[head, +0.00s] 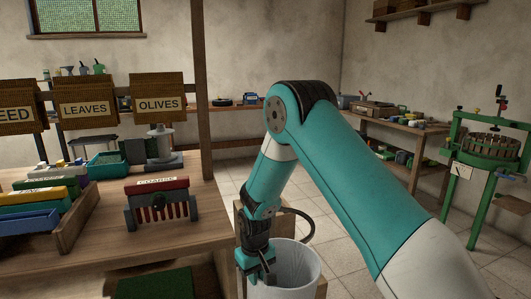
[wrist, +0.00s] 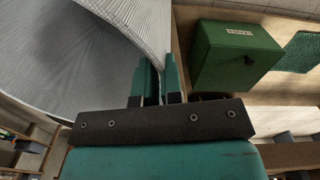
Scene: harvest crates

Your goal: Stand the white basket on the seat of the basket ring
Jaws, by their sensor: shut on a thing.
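The white basket (head: 300,282) is at the bottom middle of the head view, beside the table's right end; its lower part is cut off. My gripper (head: 262,276) points down at its left rim. In the wrist view my gripper (wrist: 160,82) is shut on the basket's thin wall, and the basket (wrist: 75,65) fills the upper left. I cannot tell whether the basket hangs free or rests on something. A green press-like frame (head: 470,165) with a ring of upright slats (head: 488,146) stands at the far right; I cannot tell whether this is the basket ring.
The wooden table (head: 130,242) at left holds crates and a red-topped rack (head: 158,185). Boxes marked LEAVES (head: 88,109) and OLIVES (head: 157,103) hang above it. A green box (wrist: 235,55) lies near my gripper in the wrist view. Tiled floor (head: 375,240) shows behind my arm.

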